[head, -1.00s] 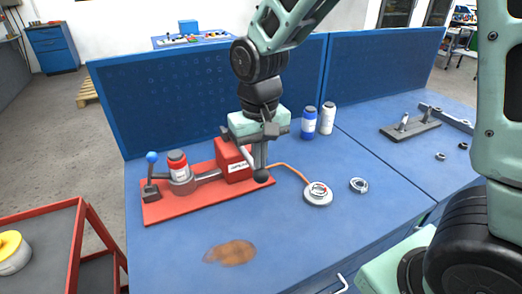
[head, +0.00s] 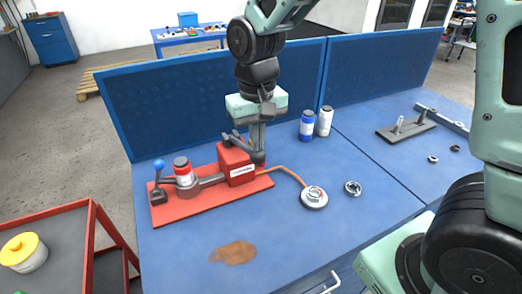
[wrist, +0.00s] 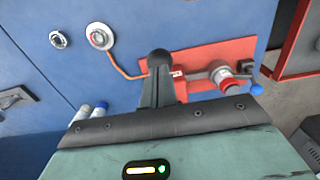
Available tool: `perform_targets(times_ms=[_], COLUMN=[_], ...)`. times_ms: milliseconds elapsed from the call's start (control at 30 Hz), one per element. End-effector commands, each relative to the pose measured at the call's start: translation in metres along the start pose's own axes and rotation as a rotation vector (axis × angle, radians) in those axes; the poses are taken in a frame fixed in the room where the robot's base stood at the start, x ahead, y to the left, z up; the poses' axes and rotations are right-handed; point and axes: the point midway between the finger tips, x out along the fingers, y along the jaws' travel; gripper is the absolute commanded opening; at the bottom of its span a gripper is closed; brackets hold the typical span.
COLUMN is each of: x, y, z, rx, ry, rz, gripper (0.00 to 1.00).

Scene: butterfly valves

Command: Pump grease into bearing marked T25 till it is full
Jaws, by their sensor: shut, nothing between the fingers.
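The grease pump is a red box (head: 236,165) on a red base plate (head: 208,206), with a white label too small to read. A red-and-white canister (head: 183,172) stands left of it, and a blue-knobbed lever (head: 159,164) at the left end. An orange hose (head: 289,172) runs from the box to a round bearing (head: 314,197); its marking is unreadable. A loose bearing ring (head: 352,188) lies right of it. My gripper (head: 258,158) is shut and empty, pointing down beside the box. A black ball (wrist: 160,57) shows at its fingertips in the wrist view; contact is unclear.
A blue bottle (head: 306,126) and a white bottle (head: 324,122) stand behind the hose. A brown stain (head: 233,252) marks the front of the blue bench. Blue panels (head: 210,108) close its back. A red-framed cart (head: 90,235) stands left.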

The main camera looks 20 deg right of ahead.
Motion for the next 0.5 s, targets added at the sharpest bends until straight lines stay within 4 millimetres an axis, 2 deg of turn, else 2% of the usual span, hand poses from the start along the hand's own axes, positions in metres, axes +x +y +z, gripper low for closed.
perform_targets(times_ms=[367, 500], x=[0.0018, 0.0096], y=[-0.0001, 0.0], z=[0.0002, 0.0014], rx=[0.0, 0.0], ry=[0.0, -0.001], rz=[0.0, 0.0], gripper=[0.0, 0.0])
